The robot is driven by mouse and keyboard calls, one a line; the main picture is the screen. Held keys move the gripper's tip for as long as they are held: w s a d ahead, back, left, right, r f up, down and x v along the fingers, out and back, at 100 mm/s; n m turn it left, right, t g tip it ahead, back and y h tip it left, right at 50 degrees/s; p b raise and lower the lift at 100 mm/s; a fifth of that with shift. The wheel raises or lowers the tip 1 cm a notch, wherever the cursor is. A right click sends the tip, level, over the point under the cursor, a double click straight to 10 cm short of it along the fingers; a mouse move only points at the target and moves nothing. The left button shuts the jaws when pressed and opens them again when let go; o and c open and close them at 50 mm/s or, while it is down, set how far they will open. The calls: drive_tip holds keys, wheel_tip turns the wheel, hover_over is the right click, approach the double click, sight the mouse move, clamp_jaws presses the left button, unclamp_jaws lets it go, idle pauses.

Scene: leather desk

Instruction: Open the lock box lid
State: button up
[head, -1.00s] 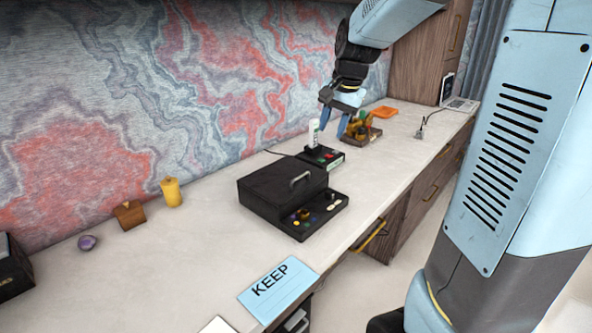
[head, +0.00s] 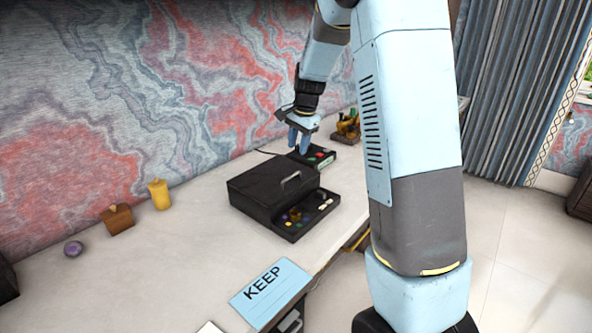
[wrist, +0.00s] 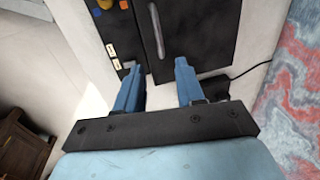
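The lock box (head: 268,190) is a dark case on the pale desk, with its lid down and a silver handle (head: 290,179) on top. A front tray (head: 310,217) holds small coloured knobs. My gripper (head: 299,143) is above and behind the box in the head view, fingers pointing down. In the wrist view my gripper (wrist: 158,78) has two blue fingers spread apart with nothing between them. The box lid (wrist: 205,35) and its handle (wrist: 156,30) show just beyond the fingertips. I see no clear contact with the box.
A dark device with coloured buttons (head: 318,156) sits behind the box. A yellow candle-like object (head: 159,194), a wooden block (head: 117,219) and a purple ball (head: 73,248) stand at left. A blue KEEP card (head: 270,291) lies in front. Desk between them is clear.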

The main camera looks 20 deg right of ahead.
sight(293, 175)
drive_tip(key=f, duration=0.3)
drive_tip(key=w+f, duration=0.1)
drive_tip(key=f, duration=0.3)
drive_tip(key=a+f, duration=0.1)
drive_tip(key=f, duration=0.2)
drive_tip(key=shift+w+a+f, duration=0.1)
drive_tip(key=shift+w+f, duration=0.15)
drive_tip(key=shift+w, duration=0.1)
drive_tip(key=shift+c, duration=0.2)
clamp_jaws()
drive_tip(key=shift+r, duration=0.1)
